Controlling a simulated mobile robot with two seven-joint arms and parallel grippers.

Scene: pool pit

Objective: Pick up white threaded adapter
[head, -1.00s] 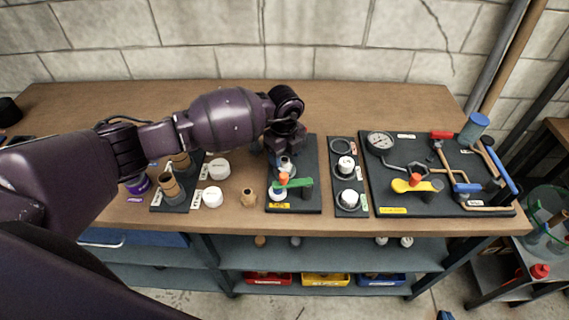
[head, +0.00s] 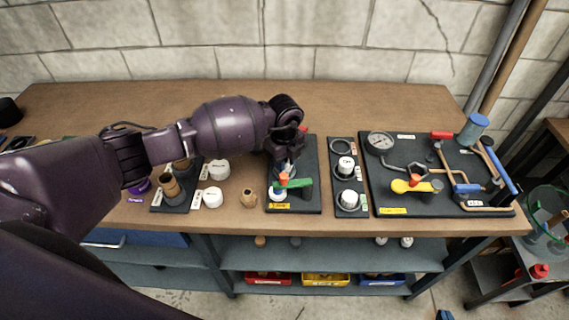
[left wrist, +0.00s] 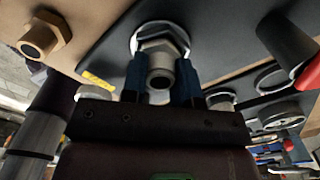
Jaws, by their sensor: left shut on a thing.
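The white threaded adapter (left wrist: 160,58) looks pale grey-white in the left wrist view, with a hex collar and a round open end. My left gripper (left wrist: 161,78) has its two blue fingers on either side of it and is shut on it. A white ring (left wrist: 134,42) shows around or behind its collar, at the black board. I cannot tell whether the adapter is clear of the board. In the head view, my left gripper (head: 284,158) is over the black board (head: 310,165) and largely covers the adapter. My right gripper is not in view.
A green-handled valve (head: 298,183) sits just in front on the same board. A brass fitting (head: 248,198) and white caps (head: 212,197) lie to the left. A board with white fittings (head: 347,210) and a gauge board (head: 450,203) stand right. The bench's back is clear.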

